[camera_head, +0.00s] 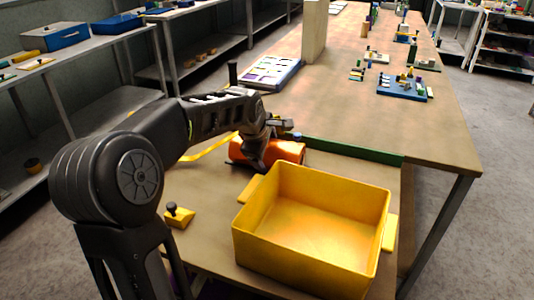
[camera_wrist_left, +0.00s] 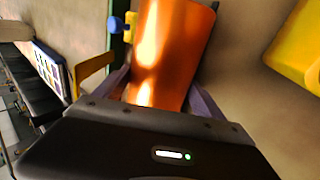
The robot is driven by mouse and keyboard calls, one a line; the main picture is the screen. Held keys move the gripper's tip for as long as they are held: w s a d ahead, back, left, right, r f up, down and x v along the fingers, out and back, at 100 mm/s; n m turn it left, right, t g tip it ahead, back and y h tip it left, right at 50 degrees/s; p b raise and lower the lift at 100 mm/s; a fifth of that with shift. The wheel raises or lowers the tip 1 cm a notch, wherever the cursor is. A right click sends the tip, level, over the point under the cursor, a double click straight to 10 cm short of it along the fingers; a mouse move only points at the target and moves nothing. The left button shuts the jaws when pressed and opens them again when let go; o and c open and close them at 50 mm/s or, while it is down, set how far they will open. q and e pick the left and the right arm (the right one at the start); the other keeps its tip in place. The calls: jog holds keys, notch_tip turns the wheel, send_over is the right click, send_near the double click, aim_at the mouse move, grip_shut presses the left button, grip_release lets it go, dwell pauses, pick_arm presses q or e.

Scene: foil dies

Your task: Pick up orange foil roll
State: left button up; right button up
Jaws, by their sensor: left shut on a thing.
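The orange foil roll (camera_head: 284,152) is a shiny cylinder lying behind the yellow bin, near the green strip. My left gripper (camera_head: 262,160) reaches down over it in the head view and partly hides it. In the left wrist view the roll (camera_wrist_left: 170,50) fills the space between the two fingers of my left gripper (camera_wrist_left: 158,92), with a finger on each side. The gripper is shut on the roll. Whether the roll is clear of the table I cannot tell. My right gripper is not in view.
An empty yellow bin (camera_head: 246,226) stands in front of the roll. A small yellow block with a dark knob (camera_head: 179,215) lies to its left. A green strip (camera_head: 352,150) runs behind. Blue fixtures (camera_head: 403,88) stand farther back, and shelves (camera_head: 100,75) line the left.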

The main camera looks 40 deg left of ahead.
pick_arm(q)
jog(key=shift+r, duration=0.1)
jog(key=c, duration=0.6)
jog(key=shift+o, duration=0.2)
notch_tip(320, 180, up, 10)
jog(key=shift+r+p, duration=0.1)
jog(key=shift+p, duration=0.3)
